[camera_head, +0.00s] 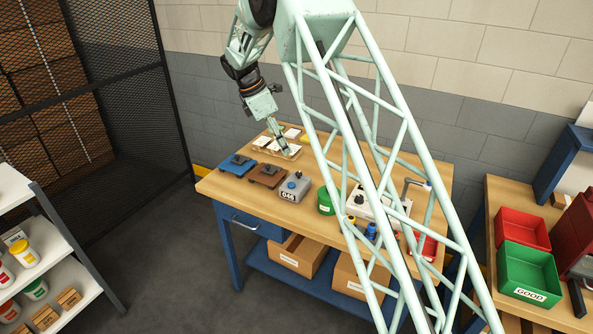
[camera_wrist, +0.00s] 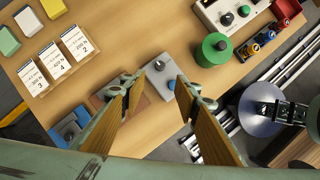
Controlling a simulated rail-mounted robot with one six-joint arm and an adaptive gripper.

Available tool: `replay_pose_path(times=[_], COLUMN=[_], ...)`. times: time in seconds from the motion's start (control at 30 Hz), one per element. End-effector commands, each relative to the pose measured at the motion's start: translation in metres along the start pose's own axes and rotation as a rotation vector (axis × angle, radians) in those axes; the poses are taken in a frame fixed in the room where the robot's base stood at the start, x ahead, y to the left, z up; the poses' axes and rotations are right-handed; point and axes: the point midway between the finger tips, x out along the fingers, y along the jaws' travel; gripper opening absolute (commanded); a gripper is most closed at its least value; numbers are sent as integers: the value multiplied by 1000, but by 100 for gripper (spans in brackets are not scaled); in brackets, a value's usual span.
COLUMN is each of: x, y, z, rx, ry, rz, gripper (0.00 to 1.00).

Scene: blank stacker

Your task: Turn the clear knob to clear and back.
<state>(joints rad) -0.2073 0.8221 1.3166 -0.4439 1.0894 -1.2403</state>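A white control box (camera_wrist: 236,32) with a black knob (camera_wrist: 227,19) and other small controls is at the top of the wrist view. In the head view the white box (camera_head: 362,203) is partly behind my lattice column. I cannot read its labels, so I cannot tell which control is the clear knob. My gripper (camera_head: 284,154) is open and empty (camera_wrist: 160,82), above the table near the card tray.
A green round container (camera_wrist: 213,48) stands between the two boxes. A brown fixture (camera_head: 267,175), a blue fixture (camera_head: 237,165) and a card tray (camera_wrist: 62,62) occupy the table's left part. Red, yellow and blue parts (camera_wrist: 262,38) lie near the white box. Bare wood (camera_wrist: 130,30) lies behind the grey box.

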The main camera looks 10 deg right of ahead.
Motion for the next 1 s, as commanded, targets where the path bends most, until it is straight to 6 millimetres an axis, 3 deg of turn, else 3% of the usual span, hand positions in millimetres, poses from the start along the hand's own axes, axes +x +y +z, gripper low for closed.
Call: replay_pose_path(times=[0.37,1.0], x=[25,107], y=[0,-1], z=[0,0], rx=[0,0], ry=[0,0], rz=[-1,-2], gripper=[29,29])
